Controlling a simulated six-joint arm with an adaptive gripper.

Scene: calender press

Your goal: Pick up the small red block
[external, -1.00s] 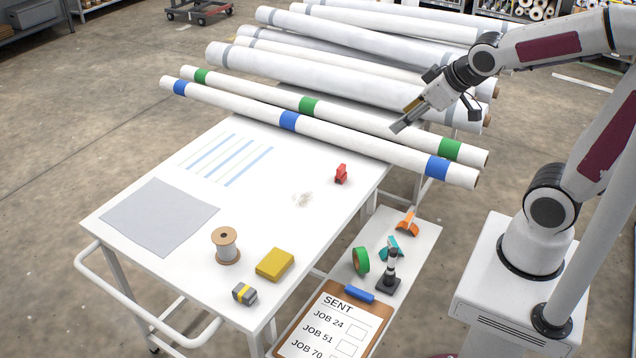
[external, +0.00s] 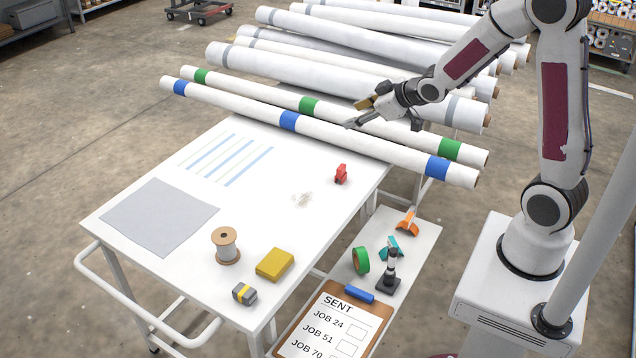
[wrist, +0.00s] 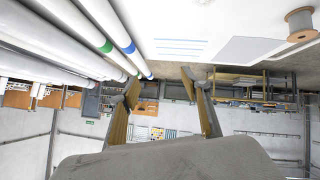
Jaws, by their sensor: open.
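The small red block (external: 341,174) stands on the white table near its right edge, close to the long rolls, in the external view. It has an uneven outline and is not visible in the wrist view. My gripper (external: 352,123) is above the rolls with coloured bands, up and behind the red block, and apart from it. In the wrist view my gripper (wrist: 160,88) shows its two fingers spread with nothing between them.
Long white rolls with blue bands (external: 290,121) and green bands (external: 308,106) lie across the table's far end. A side shelf holds a clipboard (external: 376,311). Table around the red block is mostly clear.

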